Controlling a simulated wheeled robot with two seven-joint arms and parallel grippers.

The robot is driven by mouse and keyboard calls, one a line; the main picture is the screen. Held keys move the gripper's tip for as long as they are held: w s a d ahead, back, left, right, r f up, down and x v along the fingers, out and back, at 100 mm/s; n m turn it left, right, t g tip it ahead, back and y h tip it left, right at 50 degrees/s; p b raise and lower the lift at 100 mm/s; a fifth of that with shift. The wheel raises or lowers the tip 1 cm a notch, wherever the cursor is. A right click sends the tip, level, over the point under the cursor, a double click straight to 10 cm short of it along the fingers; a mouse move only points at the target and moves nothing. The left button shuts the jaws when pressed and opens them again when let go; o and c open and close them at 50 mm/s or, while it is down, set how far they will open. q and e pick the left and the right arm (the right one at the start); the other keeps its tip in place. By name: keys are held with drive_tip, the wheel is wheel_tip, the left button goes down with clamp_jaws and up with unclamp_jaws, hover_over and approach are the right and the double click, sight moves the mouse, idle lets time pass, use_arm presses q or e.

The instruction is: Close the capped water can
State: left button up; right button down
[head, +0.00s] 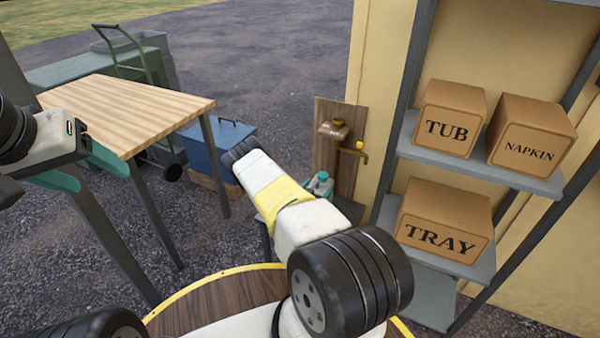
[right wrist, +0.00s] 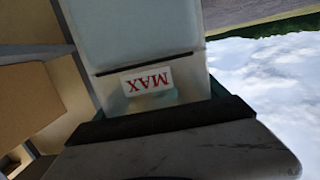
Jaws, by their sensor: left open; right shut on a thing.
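The water can (head: 321,184) shows in the head view as a small pale teal shape with a light top, mostly hidden behind my right arm. In the right wrist view the can (right wrist: 150,45) is close, with translucent walls, a dark line and a red MAX label. My right gripper (right wrist: 162,100) is shut on it; only slivers of its teal fingers show. I cannot tell how the cap sits. My left gripper (head: 92,168) is open and empty, with teal fingers, in front of the wooden table.
A brass tap (head: 352,148) on a wooden board (head: 325,170) stands behind the can. Shelves at right hold TUB (head: 450,117), NAPKIN (head: 531,132) and TRAY (head: 444,222) boxes. A wooden table (head: 130,105) is at left, a blue box (head: 215,150) beyond. A round brown surface (head: 215,303) lies below.

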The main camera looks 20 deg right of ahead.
drive_tip(key=shift+w+d+f, duration=0.1)
drive_tip(key=shift+w+f, duration=0.05)
drive_tip(key=shift+f, duration=0.65)
drive_tip(key=shift+w+d+f, duration=0.1)
drive_tip(key=shift+w+f, duration=0.05)
drive_tip(key=shift+f, duration=0.75)
unclamp_jaws()
drive_tip(key=shift+s+f, duration=0.1)
drive_tip(key=shift+f, duration=0.05)
drive_tip(key=v, duration=1.2)
